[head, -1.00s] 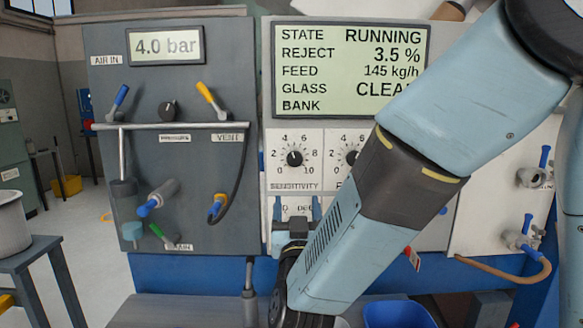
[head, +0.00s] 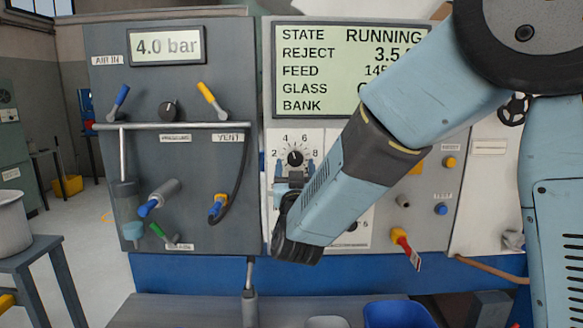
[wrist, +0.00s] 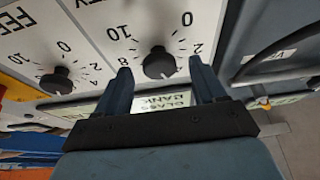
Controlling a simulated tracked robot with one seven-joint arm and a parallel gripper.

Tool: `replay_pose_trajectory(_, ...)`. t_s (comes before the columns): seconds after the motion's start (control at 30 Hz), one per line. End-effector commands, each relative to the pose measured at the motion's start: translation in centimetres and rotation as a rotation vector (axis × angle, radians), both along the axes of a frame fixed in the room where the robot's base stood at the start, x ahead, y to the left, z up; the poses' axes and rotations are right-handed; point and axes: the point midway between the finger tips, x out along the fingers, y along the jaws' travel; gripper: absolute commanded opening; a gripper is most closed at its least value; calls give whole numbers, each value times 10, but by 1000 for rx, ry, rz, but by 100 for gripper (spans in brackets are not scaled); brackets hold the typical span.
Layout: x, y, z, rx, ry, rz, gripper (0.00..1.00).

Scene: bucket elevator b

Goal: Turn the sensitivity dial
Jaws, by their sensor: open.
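The sensitivity dial (head: 295,158) is a small black knob on a white scale plate, below the large display. In the wrist view, which is upside down, the dial (wrist: 158,64) lies between my two fingertips, with a finger on each side. My gripper (head: 294,169) is open just below the dial in the head view and partly covers its plate and label. I cannot tell whether the fingers touch the knob. In the wrist view my gripper (wrist: 160,72) holds nothing.
The feed dial (wrist: 57,82) is beside it in the wrist view; my arm covers it in the head view. A grey air panel (head: 190,80) with levers stands to the left. The display (head: 315,72) is above. A blue bin (head: 398,315) is below.

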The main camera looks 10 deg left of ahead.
Motion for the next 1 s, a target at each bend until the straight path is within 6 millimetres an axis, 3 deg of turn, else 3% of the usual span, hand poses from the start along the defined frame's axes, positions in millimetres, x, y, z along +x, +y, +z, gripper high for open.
replay_pose_trajectory(0.43, 9, 2, 4, -1, 0, -1, 70)
replay_pose_trajectory(1.0, 9, 2, 4, 0, 0, 0, 16)
